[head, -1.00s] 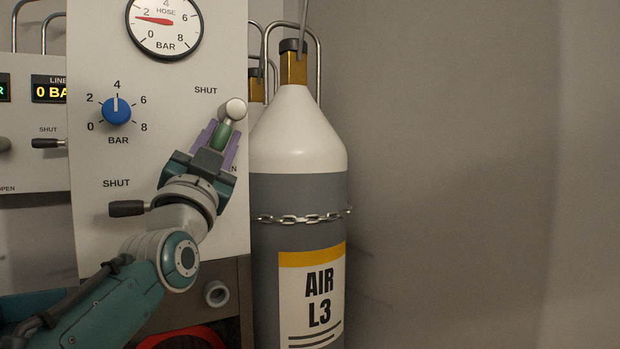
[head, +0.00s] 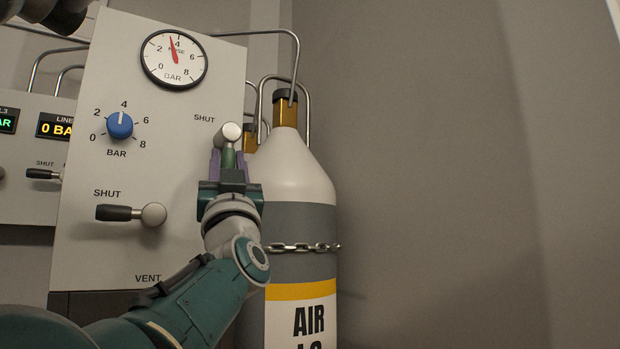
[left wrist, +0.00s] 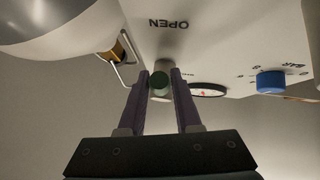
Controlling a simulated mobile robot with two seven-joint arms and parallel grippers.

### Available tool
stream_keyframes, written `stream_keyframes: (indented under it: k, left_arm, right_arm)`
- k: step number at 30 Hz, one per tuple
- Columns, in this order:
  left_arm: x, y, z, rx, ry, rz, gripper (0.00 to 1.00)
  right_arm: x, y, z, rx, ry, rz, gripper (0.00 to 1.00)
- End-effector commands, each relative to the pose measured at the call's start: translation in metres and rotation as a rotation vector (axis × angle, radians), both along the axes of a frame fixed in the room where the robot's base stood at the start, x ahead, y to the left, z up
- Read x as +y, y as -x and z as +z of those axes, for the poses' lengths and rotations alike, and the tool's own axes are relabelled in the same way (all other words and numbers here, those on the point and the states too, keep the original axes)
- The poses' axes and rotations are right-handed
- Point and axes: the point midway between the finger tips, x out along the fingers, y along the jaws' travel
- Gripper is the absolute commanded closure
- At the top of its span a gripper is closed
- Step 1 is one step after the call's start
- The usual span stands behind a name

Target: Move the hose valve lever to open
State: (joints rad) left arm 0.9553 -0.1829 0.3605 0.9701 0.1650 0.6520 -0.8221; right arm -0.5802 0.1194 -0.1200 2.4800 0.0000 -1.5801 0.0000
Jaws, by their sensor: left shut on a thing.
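The hose valve lever (head: 228,156) has a green grip and a pale round pivot at the right side of the white panel (head: 180,235). It points almost straight down from its pivot in the head view, below the word SHUT. My left gripper (head: 229,164) is shut on the green grip from below, with a purple finger on each side. In the left wrist view the green end of the lever (left wrist: 159,83) shows between the fingers (left wrist: 160,90). The word OPEN reads upside down there; in the head view my gripper hides it.
The hose gauge (head: 174,60) reads a little under 4 bar. A blue knob (head: 120,125) and a black-handled vent lever (head: 130,213) are to the left on the panel. A chained AIR cylinder (head: 290,225) stands close on the right. Free space lies beyond it.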

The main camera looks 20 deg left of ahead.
Motion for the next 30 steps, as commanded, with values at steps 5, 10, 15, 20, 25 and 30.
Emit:
stream_keyframes:
  k: [5,10,15,20,25,30]
  left_arm:
    - [0.0,0.0,0.0,-0.001,0.003,-0.004,1.0]
    - [0.0,0.0,0.0,-0.001,0.003,-0.004,0.62]
    - [0.0,0.0,0.0,-0.001,0.003,-0.003,0.43]
    - [0.0,0.0,0.0,-0.001,0.002,-0.002,0.38]
    - [-0.001,0.001,-0.002,0.0,0.001,-0.002,0.38]
    - [-0.01,0.011,-0.016,0.003,0.002,-0.003,0.38]
  right_arm:
    - [0.0,0.0,0.0,0.0,0.0,0.0,0.26]
    - [0.0,0.0,0.0,0.0,0.0,0.0,0.26]
    - [0.0,0.0,0.0,0.0,0.0,0.0,0.26]
    - [0.0,0.0,0.0,0.0,0.0,0.0,0.26]
    - [0.0,0.0,0.001,0.0,0.0,0.0,0.26]
    - [0.0,0.0,0.003,0.0,0.0,0.0,0.26]
